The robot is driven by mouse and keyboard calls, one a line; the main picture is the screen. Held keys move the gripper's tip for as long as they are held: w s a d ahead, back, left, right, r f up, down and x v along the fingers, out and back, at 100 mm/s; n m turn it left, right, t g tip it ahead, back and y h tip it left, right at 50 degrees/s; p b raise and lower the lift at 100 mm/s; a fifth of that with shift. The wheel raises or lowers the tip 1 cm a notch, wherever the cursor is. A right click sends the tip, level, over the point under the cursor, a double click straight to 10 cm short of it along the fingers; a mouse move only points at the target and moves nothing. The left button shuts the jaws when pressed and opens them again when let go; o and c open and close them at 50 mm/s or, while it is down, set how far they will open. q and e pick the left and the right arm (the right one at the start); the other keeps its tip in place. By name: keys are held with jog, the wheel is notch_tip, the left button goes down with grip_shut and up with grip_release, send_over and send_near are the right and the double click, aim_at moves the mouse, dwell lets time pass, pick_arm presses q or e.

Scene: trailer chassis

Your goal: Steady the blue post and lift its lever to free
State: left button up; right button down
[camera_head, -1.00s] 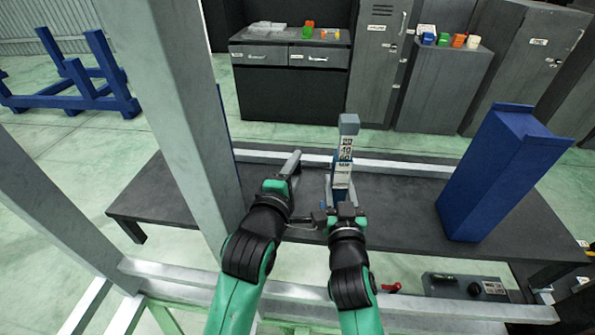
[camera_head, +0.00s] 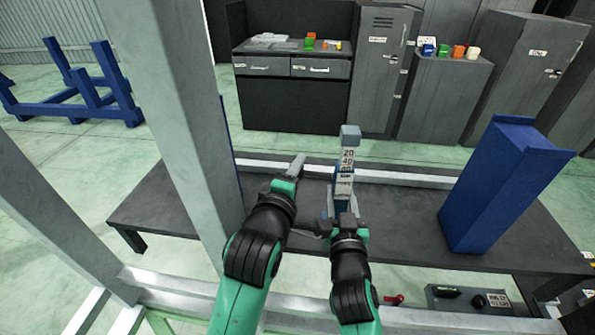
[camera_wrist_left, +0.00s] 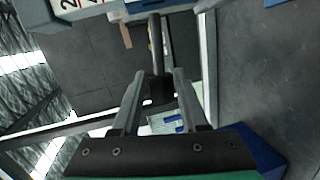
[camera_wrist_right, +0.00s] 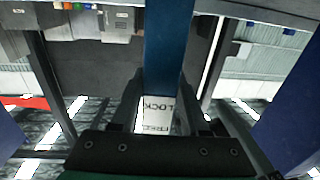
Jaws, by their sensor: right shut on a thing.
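The blue post (camera_head: 343,190) stands upright on the dark platform, with white number labels and a grey block on top. It also shows in the right wrist view (camera_wrist_right: 165,50), above a white label with LOCK lettering. My right gripper (camera_head: 347,218) is shut on the post low down, from the near side. My left gripper (camera_head: 285,185) is left of the post. In the left wrist view, its fingers (camera_wrist_left: 160,76) are apart, and the dark lever (camera_wrist_left: 156,48) reaches down from the post between them. I cannot tell whether they touch it.
A large blue upright block (camera_head: 505,185) stands on the platform (camera_head: 400,215) to the right. A grey frame column (camera_head: 185,110) rises close on the left of my left arm. A control box (camera_head: 468,299) sits at the front right. Cabinets stand behind.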

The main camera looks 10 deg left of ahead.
pick_arm(q)
jog(key=o, duration=0.3)
jog(key=shift+f+n, duration=0.65)
jog(key=shift+n, duration=0.05)
jog(key=s+a+f+n+t+h, duration=0.1)
jog(key=s+f+n, duration=0.15)
jog(key=s, duration=0.35)
jog(key=s+f+n+t, duration=0.1)
jog(key=s+n, duration=0.2)
jog(key=s, duration=0.3)
jog(key=s+a+r+m+t+h, duration=0.1)
jog(key=s+r+m+t+h, duration=0.1)
jog(key=r+m, duration=0.7)
jog(key=s+a+r+m+t+h, duration=0.1)
jog(key=s+r+m+t, duration=0.3)
jog(key=r, duration=1.6)
jog(key=s+m+h, duration=0.1)
jog(key=m, duration=0.3)
jog(key=shift+a+m, duration=0.15)
jog(key=shift+m, duration=0.2)
